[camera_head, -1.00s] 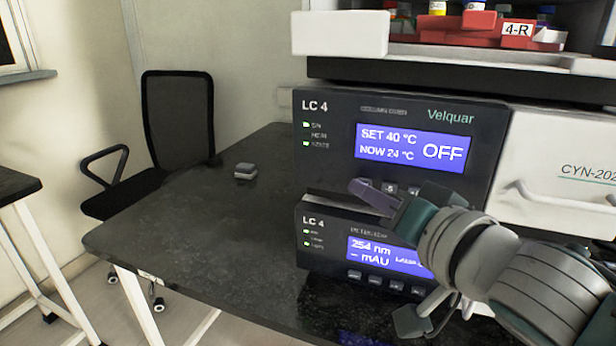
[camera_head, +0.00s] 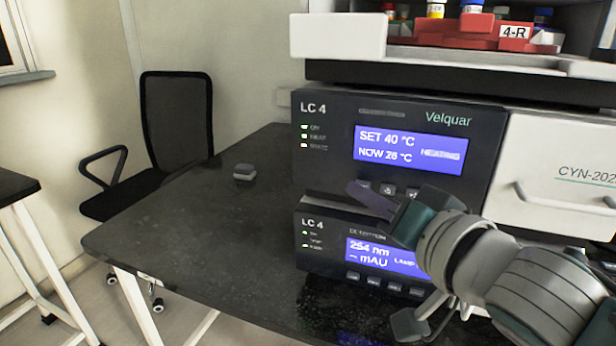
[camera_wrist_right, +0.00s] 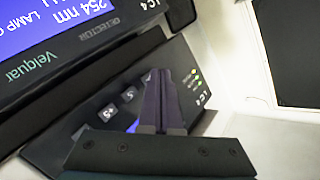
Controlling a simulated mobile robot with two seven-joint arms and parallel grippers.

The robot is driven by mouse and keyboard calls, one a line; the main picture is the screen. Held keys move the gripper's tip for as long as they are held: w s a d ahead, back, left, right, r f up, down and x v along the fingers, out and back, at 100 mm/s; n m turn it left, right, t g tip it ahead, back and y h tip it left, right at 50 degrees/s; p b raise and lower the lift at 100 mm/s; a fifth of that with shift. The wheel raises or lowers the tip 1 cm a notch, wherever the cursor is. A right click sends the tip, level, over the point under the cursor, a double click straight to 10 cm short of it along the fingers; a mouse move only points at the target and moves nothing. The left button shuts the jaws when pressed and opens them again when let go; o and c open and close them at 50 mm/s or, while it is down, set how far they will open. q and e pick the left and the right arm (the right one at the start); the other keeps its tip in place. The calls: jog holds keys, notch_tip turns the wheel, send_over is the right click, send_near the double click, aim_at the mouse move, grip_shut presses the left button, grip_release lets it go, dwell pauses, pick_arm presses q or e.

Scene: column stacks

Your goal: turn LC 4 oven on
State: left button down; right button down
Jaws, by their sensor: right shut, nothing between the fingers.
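The LC 4 column oven (camera_head: 322,165) is the dark upper unit on the bench. Its blue display (camera_head: 411,149) reads SET 40 °C, NOW 26 °C and HEATING. A row of small buttons (camera_head: 388,190) sits under the display. My right gripper (camera_head: 356,190) is shut and empty, its tips close to the left end of that row. In the right wrist view the shut fingers (camera_wrist_right: 158,78) lie across the oven's panel (camera_wrist_right: 60,140) and hide part of it; contact cannot be told. My left gripper is not in view.
A second LC 4 unit, the detector (camera_head: 315,262), sits below the oven and shows 254 nm. A white unit (camera_head: 545,150) stands to the right. A red bottle tray (camera_head: 470,33) is above. A small grey block (camera_head: 244,173) lies on the otherwise clear bench left of the units.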

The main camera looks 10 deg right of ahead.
jog(key=shift+s+a, duration=0.25)
jog(key=shift+s, duration=0.1)
jog(key=s+a, duration=0.1)
jog(key=s, duration=0.1)
jog(key=s+a+p, duration=0.1)
jog(key=s, duration=0.1)
jog(key=shift+a, duration=0.4)
jog(key=shift+s+p, duration=0.1)
jog(key=shift+p, duration=0.2)
